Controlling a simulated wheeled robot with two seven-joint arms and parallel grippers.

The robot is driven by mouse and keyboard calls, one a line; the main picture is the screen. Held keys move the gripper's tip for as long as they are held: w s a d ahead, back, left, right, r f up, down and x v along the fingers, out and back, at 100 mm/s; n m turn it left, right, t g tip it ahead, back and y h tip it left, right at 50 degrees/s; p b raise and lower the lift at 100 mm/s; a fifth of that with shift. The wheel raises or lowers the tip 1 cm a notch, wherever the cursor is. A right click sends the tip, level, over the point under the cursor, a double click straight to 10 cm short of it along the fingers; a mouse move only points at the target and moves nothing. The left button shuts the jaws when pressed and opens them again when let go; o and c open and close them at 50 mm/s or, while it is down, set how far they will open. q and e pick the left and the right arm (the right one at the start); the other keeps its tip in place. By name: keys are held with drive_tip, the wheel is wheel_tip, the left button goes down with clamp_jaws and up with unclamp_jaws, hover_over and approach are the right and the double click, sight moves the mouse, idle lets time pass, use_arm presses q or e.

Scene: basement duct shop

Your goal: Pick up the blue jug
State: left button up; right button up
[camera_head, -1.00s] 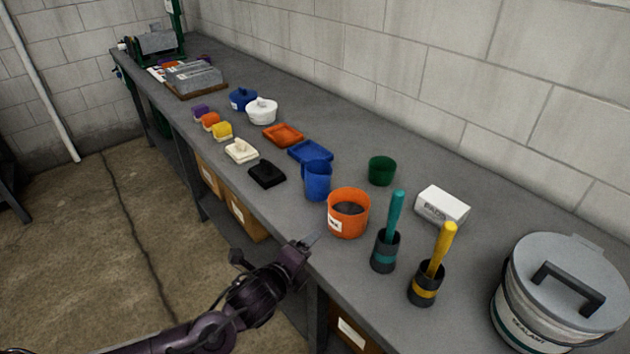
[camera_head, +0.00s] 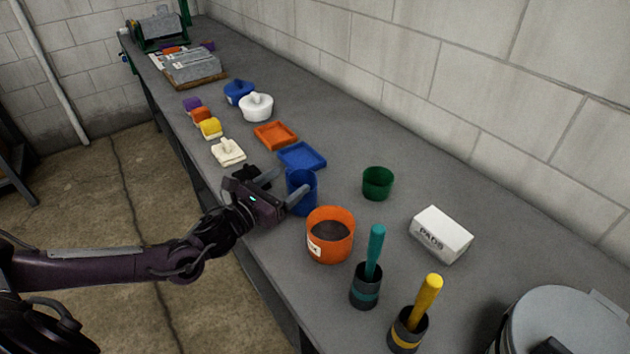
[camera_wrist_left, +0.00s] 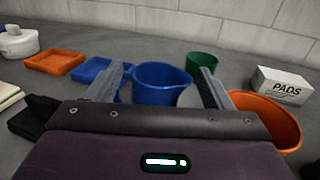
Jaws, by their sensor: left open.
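The blue jug (camera_head: 304,199) stands upright on the grey bench, behind the orange tub. My left gripper (camera_head: 284,186) is open at the jug, its fingers reaching toward it from the bench's front side. In the left wrist view the jug (camera_wrist_left: 160,86) shows between the two spread fingers of the left gripper (camera_wrist_left: 162,88), with its rim and upper wall visible. The gripper hides part of the jug in the head view. I cannot tell whether a finger touches the jug. My right gripper is not in view.
An orange tub (camera_head: 330,243) stands close to the jug. A blue tray (camera_head: 302,156), orange tray (camera_head: 275,135) and green cup (camera_head: 377,184) are farther back. A white PADS box (camera_head: 440,236) and two handled tools in dark cups (camera_head: 365,287) are to the right.

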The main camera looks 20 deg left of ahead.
use_arm(q)
wheel_tip(320, 180, down, 7)
drive_tip(key=shift+s+a+r+p, duration=0.1)
drive_tip(key=shift+s+r+p, duration=0.1)
drive_tip(key=shift+p, duration=0.1)
drive_tip(key=shift+w+f, duration=0.5)
drive_tip(key=shift+w, duration=0.05)
drive_tip(key=shift+w+d, duration=0.25)
drive_tip(key=p+x, duration=0.1)
drive_tip(key=x, duration=0.4)
drive_tip(key=shift+w+d, duration=0.1)
drive_tip(key=shift+w, duration=0.5)
drive_tip(key=shift+f, duration=0.1)
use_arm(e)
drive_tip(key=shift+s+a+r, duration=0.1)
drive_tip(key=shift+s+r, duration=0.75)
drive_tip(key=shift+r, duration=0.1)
use_arm(q)
drive_tip(key=shift+c, duration=0.2)
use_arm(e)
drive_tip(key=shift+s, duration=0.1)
